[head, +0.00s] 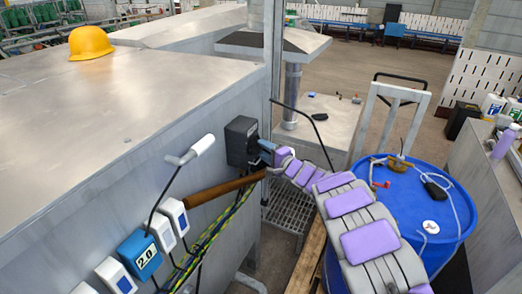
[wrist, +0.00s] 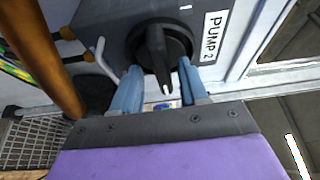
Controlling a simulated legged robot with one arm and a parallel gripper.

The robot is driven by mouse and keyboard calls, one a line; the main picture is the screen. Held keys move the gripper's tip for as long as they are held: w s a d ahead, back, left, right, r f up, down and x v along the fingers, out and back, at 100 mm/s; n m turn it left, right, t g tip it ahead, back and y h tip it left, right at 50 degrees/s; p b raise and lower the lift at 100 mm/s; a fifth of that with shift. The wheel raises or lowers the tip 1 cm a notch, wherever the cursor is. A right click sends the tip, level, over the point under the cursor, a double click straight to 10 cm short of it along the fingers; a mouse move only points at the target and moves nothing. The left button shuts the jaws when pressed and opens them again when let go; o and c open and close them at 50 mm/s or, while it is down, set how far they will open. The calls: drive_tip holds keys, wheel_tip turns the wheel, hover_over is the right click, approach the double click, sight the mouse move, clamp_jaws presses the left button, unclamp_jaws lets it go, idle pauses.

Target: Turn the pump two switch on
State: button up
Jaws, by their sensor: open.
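The pump two switch is a black rotary knob (wrist: 157,55) on a grey box labelled "PUMP 2" (wrist: 213,37) in the wrist view. Its handle points down in the picture, with a white mark at its tip. My gripper (wrist: 160,82) is open, with one blue finger on each side of the handle's lower end. I cannot tell whether the fingers touch it. In the head view the dark switch box (head: 241,139) is fixed to the metal cabinet's side, and my gripper (head: 266,150) reaches its right face. The knob is hidden there.
A brown pipe (head: 222,188) and green and yellow cables (head: 213,232) run just below the box. A blue barrel (head: 440,215) stands on the right. A yellow helmet (head: 90,43) lies on the metal cabinet (head: 150,85). A blue box marked "2.0" (head: 140,254) is at lower left.

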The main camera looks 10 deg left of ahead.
drive_tip(key=shift+w+d+r, duration=0.15)
drive_tip(key=shift+w+d, duration=0.1)
drive_tip(key=shift+d, duration=0.2)
drive_tip(key=shift+a, duration=0.95)
drive_tip(key=shift+c, duration=0.3)
drive_tip(key=shift+a, duration=0.35)
drive_tip(key=c, duration=0.3)
drive_tip(key=shift+d, duration=0.7)
clamp_jaws()
